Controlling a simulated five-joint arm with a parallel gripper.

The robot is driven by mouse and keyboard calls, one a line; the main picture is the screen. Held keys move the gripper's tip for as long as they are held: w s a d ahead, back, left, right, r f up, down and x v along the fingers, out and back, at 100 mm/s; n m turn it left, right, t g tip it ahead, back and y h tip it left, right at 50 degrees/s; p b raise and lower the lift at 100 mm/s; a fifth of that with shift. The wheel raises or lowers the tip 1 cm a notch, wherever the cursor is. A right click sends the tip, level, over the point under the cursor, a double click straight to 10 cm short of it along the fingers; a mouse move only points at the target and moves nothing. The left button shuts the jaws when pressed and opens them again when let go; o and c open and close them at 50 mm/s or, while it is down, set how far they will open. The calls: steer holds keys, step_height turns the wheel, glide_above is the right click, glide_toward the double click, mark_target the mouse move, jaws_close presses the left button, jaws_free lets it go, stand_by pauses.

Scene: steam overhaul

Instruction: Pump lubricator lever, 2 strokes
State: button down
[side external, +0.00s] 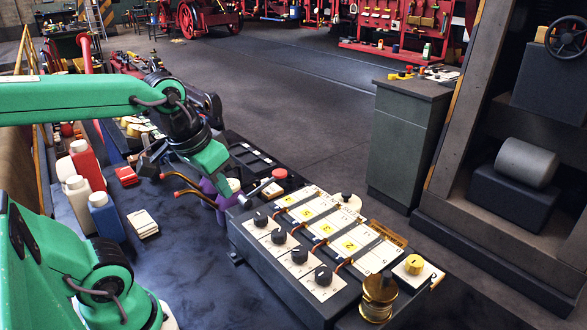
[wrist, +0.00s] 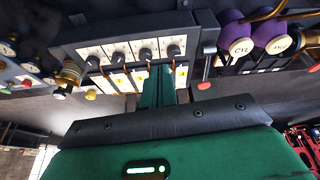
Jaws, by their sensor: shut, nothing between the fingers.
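The lubricator (side external: 300,285) is a dark box with several black knobs and numbered white and yellow plates on top. A short metal lever (side external: 258,188) sticks out at its far end, close to a red knob (side external: 280,174); I cannot tell for certain that it is the pump lever. My gripper (side external: 222,165) is shut and empty, above and left of that end, apart from the lever as far as I can see. In the wrist view the lubricator (wrist: 125,48) lies beyond my green fingers (wrist: 160,78), which point at its knob row.
A brass cylinder (side external: 378,292) stands at the lubricator's near end. Red, white and blue bottles (side external: 103,215) stand left.

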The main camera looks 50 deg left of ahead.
steer(key=w+a+n+g, duration=0.2)
steer(key=n+g+h, duration=0.3)
steer(key=n+g, duration=0.4)
steer(key=n, duration=0.1)
glide_above(243, 197)
steer(key=s, duration=0.3)
steer(key=shift+w+a+f, duration=0.1)
steer(key=shift+w+f, duration=0.1)
steer(key=shift+f, duration=0.85)
steer(key=shift+f, duration=0.1)
steer(key=shift+g+y, duration=0.3)
steer(key=shift+w+f, duration=0.4)
steer(key=shift+f, duration=1)
steer(key=shift+w+f, duration=0.45)
steer(key=shift+f, duration=0.9)
steer(key=shift+w+f, duration=0.4)
steer(key=shift+f, duration=1)
